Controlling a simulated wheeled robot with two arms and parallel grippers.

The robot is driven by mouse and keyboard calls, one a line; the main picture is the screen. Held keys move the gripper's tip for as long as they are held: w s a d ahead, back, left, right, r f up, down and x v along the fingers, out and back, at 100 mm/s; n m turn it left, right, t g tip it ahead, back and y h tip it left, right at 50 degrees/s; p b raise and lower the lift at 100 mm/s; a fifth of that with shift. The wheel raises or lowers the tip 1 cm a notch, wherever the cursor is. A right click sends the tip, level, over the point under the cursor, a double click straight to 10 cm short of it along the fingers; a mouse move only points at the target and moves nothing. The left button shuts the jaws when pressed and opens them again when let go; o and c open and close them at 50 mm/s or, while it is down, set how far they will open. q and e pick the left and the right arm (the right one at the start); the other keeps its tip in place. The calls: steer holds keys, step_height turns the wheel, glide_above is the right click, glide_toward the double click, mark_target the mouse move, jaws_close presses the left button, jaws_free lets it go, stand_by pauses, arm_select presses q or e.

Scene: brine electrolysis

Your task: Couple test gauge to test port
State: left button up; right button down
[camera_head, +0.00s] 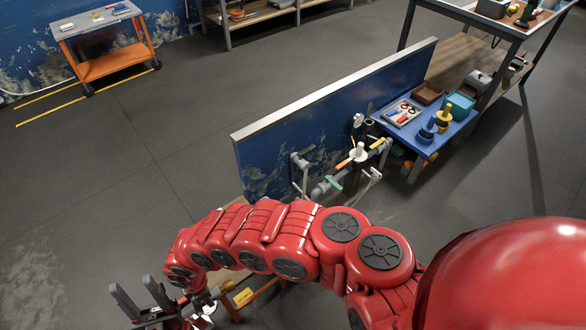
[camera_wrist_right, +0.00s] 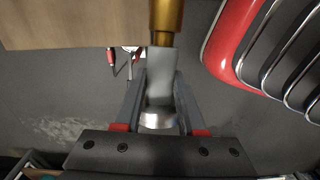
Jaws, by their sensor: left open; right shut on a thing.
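My left gripper (camera_head: 139,293) is open and empty at the bottom left of the head view. In the right wrist view, my right gripper (camera_wrist_right: 158,98) is shut on what looks like the test gauge, a grey body (camera_wrist_right: 160,78) with a brass-coloured cylinder (camera_wrist_right: 166,15) at its top end. Its dial face is not visible. I cannot tell which fitting is the test port.
A blue table (camera_head: 395,132) behind the pipework holds a white tray (camera_head: 403,112), a teal bin (camera_head: 459,105), a brown bin and small parts. An orange cart (camera_head: 110,65) stands at the far left. The left floor is clear. A wooden surface (camera_wrist_right: 70,22) shows in the wrist view.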

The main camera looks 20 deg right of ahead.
steer(key=shift+m, duration=0.6)
steer(key=a, duration=0.1)
steer(key=w+a+r, duration=0.2)
steer(key=a, duration=0.1)
steer(key=shift+w, duration=0.2)
steer(key=w+r+m+p, duration=0.1)
steer(key=w+r+m, duration=0.3)
steer(key=w, duration=0.3)
steer(key=shift+w+d+r+m, duration=0.15)
steer(key=shift+w+r+m, duration=0.1)
steer(key=shift+m, duration=0.05)
steer(key=shift+d, duration=0.1)
steer(key=shift+w+d+r+m, duration=0.15)
steer(key=shift+w+d+m, duration=0.15)
steer(key=shift+w+d, duration=0.15)
steer(key=shift+w+d, duration=0.1)
steer(key=shift+d, duration=0.2)
